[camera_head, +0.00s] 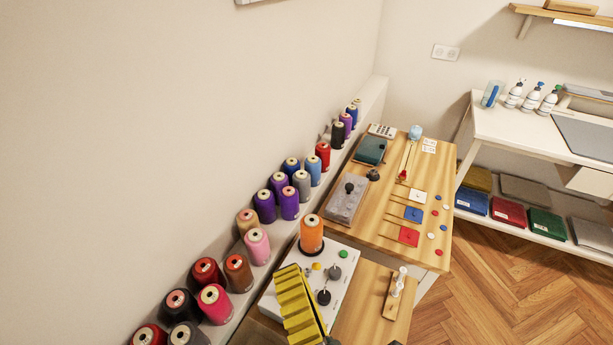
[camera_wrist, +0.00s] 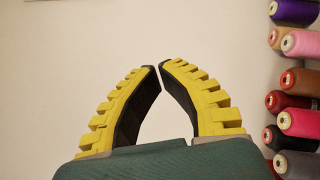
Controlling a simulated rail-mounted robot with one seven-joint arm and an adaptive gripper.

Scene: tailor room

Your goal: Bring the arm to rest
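My gripper (camera_head: 290,268) shows yellow at the bottom centre of the head view, in front of the white board with knobs. In the wrist view my gripper (camera_wrist: 159,66) has two yellow ridged fingers with black inner pads. Their tips come together with only a sliver between them, and nothing is held. The wrist view faces the plain wall (camera_wrist: 70,60). The rest of my arm is mostly out of view.
Thread spools (camera_head: 289,202) line the wall ledge on the left. An orange spool (camera_head: 311,232) stands on the white board (camera_head: 346,268). The wooden table (camera_head: 385,235) holds coloured squares and discs. A white shelf table (camera_head: 510,125) stands right, with open floor (camera_head: 490,285) below.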

